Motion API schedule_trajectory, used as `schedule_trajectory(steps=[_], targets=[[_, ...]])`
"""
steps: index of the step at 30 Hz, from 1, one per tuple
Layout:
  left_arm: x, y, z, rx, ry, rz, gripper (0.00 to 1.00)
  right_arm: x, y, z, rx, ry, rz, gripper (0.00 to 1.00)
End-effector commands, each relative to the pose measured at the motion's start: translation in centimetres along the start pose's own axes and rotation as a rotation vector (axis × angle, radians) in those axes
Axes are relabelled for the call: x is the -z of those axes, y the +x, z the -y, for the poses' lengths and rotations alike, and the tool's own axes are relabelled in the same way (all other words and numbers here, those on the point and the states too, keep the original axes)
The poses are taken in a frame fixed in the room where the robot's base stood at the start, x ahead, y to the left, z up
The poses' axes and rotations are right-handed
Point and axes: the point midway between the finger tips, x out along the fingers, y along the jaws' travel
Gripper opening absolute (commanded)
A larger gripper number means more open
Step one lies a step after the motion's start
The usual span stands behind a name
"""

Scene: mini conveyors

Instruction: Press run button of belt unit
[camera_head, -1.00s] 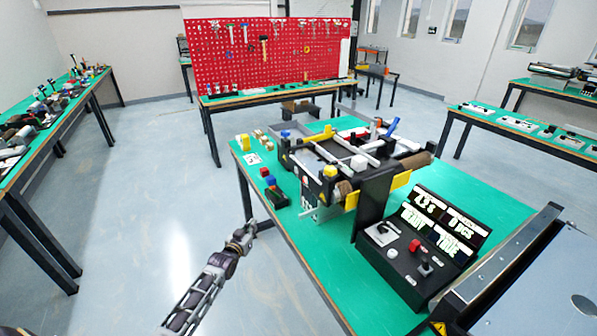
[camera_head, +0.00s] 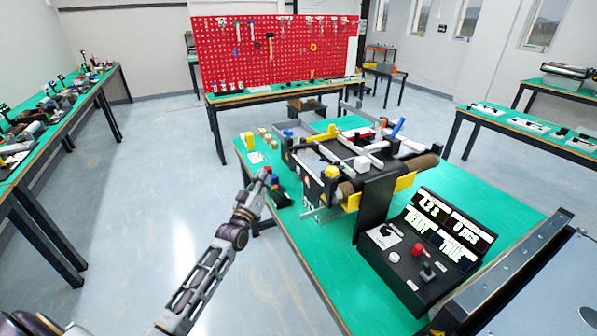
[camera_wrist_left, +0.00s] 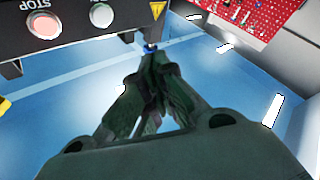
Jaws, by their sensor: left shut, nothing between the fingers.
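The belt unit (camera_head: 372,195) stands on the green table in the head view. In the left wrist view a dark panel (camera_wrist_left: 72,32) shows a round pinkish-red button (camera_wrist_left: 43,25) marked STOP. A pale round button (camera_wrist_left: 102,16) sits to its right; its label is not readable. My left gripper (camera_head: 266,176) is left of the belt unit, over the table's left edge, partly covering a small dark item there. In the left wrist view its shut fingers (camera_wrist_left: 150,52) appear below and right of the pale button, with nothing between them. My right gripper is not in view.
A black control box (camera_head: 405,265) with lit displays and a red knob stands on the green table (camera_head: 320,262) at the front right. Yellow blocks (camera_head: 249,141) lie at its back left. Open floor (camera_head: 150,200) lies left of the table.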

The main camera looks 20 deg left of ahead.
Motion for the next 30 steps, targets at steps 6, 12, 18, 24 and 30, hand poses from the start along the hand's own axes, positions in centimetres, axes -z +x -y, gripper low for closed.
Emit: schedule_trajectory(steps=[6, 12, 18, 24, 30], targets=[[-0.1, 0.0, 0.0, 0.001, -0.012, 0.002, 0.00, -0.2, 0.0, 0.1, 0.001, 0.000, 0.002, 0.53], [-0.1, 0.0, 0.0, 0.001, -0.011, 0.002, 0.00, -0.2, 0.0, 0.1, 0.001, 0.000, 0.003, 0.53], [-0.3, 0.3, -0.2, 0.001, -0.012, 0.002, 0.00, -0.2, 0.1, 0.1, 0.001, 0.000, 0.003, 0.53], [-1.0, 1.1, -0.7, 0.002, -0.012, 0.002, 0.00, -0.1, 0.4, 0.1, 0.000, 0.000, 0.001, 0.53], [-1.8, 2.3, -1.7, 0.001, -0.013, 0.000, 0.00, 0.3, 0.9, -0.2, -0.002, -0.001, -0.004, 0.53]])
